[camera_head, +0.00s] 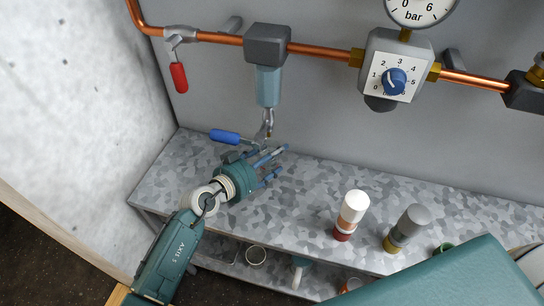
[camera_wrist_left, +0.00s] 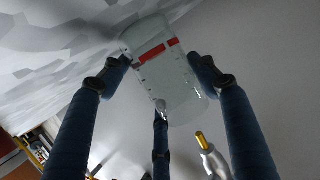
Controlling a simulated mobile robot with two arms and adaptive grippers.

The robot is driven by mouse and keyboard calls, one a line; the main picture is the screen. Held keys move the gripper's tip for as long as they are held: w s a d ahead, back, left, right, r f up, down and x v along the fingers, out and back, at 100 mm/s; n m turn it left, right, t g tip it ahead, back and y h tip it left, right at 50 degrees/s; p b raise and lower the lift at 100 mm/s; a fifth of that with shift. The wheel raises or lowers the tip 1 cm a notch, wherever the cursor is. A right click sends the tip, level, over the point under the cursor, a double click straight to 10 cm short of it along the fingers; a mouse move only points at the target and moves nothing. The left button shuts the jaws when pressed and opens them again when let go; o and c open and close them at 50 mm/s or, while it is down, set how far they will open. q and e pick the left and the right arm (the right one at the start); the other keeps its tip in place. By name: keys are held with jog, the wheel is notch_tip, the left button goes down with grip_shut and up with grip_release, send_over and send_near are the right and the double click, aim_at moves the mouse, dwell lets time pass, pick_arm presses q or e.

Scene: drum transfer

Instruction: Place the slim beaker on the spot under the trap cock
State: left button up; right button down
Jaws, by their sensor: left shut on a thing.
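The slim beaker (camera_wrist_left: 165,80) is clear, with a red band and small dark marks, in the left wrist view. My left gripper (camera_head: 271,164) is shut on it, with blue fingers on both sides (camera_wrist_left: 160,85). In the head view the beaker is hard to make out among the fingers. The trap cock (camera_head: 267,124), with a blue lever (camera_head: 225,136), hangs under the blue-grey bowl (camera_head: 268,86), just above the gripper. A brass tip on a silver part (camera_wrist_left: 203,142) shows beside the beaker. The spot is not discernible. I cannot tell if the beaker touches the bench.
The mottled grey bench (camera_head: 310,190) holds a white-and-red bottle (camera_head: 351,212) and a grey-and-yellow bottle (camera_head: 405,229) to the right. A copper pipe (camera_head: 325,52) with a red-handled valve (camera_head: 179,77) and a regulator (camera_head: 393,75) runs along the wall. Containers stand on the lower shelf.

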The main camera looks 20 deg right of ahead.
pick_arm(q)
jog(key=o, duration=1)
jog(key=shift+f, duration=0.1)
jog(key=shift+o, duration=0.2)
jog(key=shift+r, duration=0.25)
jog(key=p+v, duration=0.2)
jog(key=v, duration=0.8)
jog(key=shift+s+a+r, duration=0.1)
jog(key=shift+s+a, duration=0.15)
jog(key=shift+a, duration=0.05)
jog(key=shift+s+a+r+p, duration=0.2)
jog(key=shift+s+a+p, duration=0.15)
jog(key=shift+a, duration=0.15)
